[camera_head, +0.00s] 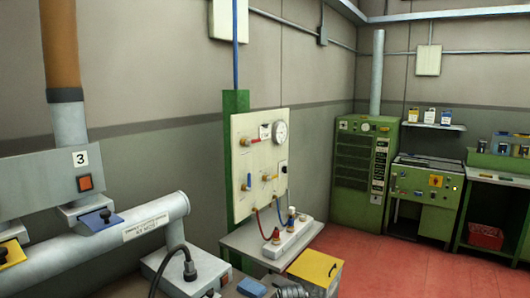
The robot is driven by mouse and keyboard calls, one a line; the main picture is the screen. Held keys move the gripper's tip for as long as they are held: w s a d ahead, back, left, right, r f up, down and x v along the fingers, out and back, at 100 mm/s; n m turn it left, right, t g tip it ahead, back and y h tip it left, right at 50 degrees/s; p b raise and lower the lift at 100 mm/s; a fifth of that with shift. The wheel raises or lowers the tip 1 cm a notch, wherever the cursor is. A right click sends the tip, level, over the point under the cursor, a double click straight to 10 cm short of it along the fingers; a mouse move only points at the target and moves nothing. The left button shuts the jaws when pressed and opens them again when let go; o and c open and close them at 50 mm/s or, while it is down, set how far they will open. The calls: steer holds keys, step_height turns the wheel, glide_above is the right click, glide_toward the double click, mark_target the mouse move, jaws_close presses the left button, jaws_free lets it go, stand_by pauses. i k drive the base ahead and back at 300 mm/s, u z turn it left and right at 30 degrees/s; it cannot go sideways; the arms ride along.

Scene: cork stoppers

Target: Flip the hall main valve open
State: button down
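A cream panel (240,206) stands against the wall near the middle of the head view. It carries a round gauge (280,132), a small label (265,131) and several small brass fittings, one of them at the upper left (245,142). The label is too small to read, and I cannot tell which fitting, if any, is the hall main valve or how it is set. My gripper is not in view.
Below the panel, red and blue hoses reach a white block (291,241) on a grey shelf (240,240). A yellow-topped box (315,266) stands in front. Green cabinets (362,172) line the back wall. Red floor (420,270) is open at the right.

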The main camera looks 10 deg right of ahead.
mark_target(247, 142)
steer(key=u, duration=3)
steer(key=k, duration=1.6)
steer(key=z, duration=1.35)
steer(key=i, duration=1)
